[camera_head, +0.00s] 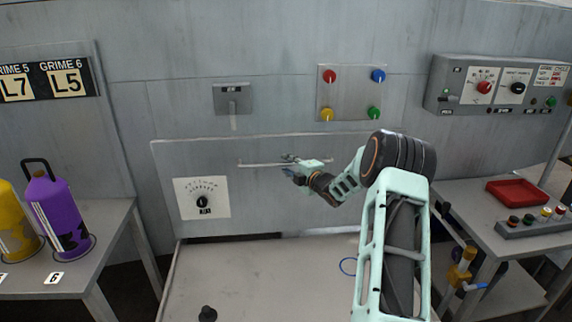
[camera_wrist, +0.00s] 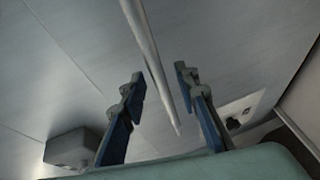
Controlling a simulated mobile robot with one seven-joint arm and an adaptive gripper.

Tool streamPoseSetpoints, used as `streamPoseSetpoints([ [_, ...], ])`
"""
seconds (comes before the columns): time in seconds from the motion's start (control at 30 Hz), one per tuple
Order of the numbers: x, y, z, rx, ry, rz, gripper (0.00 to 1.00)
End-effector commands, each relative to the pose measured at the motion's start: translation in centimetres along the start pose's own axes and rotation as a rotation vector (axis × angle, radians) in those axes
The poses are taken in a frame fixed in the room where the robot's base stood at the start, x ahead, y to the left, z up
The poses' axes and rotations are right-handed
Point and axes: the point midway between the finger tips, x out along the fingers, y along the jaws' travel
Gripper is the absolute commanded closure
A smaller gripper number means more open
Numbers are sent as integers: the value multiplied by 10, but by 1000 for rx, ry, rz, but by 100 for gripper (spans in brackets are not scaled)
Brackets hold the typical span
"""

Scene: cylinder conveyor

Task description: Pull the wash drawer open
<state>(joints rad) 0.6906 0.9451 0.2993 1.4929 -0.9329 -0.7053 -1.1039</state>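The wash drawer front appears to be the large grey panel (camera_head: 265,208) with a dial plate on its left side. A thin horizontal bar handle (camera_head: 258,164) runs along its upper part. My gripper (camera_head: 289,166) is at the right half of this handle. In the wrist view the handle (camera_wrist: 150,50) runs between the two spread fingers of my gripper (camera_wrist: 160,85), with gaps visible on both sides. The gripper is open. Part of the handle is hidden behind the gripper in the head view.
A flat grey surface (camera_head: 265,275) with a small black knob (camera_head: 207,313) lies below the panel. A side table with purple (camera_head: 55,210) and yellow (camera_head: 15,225) bottles stands left. A table with a red tray (camera_head: 517,192) stands right. A lever box (camera_head: 233,98) and button panel (camera_head: 350,92) are above.

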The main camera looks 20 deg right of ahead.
Motion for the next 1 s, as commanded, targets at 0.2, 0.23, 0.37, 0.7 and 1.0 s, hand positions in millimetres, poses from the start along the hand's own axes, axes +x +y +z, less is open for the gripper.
streamPoseSetpoints([
  [0.2, 14, 0, -1, 0, 1, 0, 71],
  [0.23, 15, 0, -1, 0, 1, -1, 71],
  [0.37, 16, 0, -1, 0, 1, 0, 71],
  [0.7, 16, 0, 0, 0, 0, 0, 92],
  [1.0, 16, 0, 0, 0, 0, 0, 100],
])
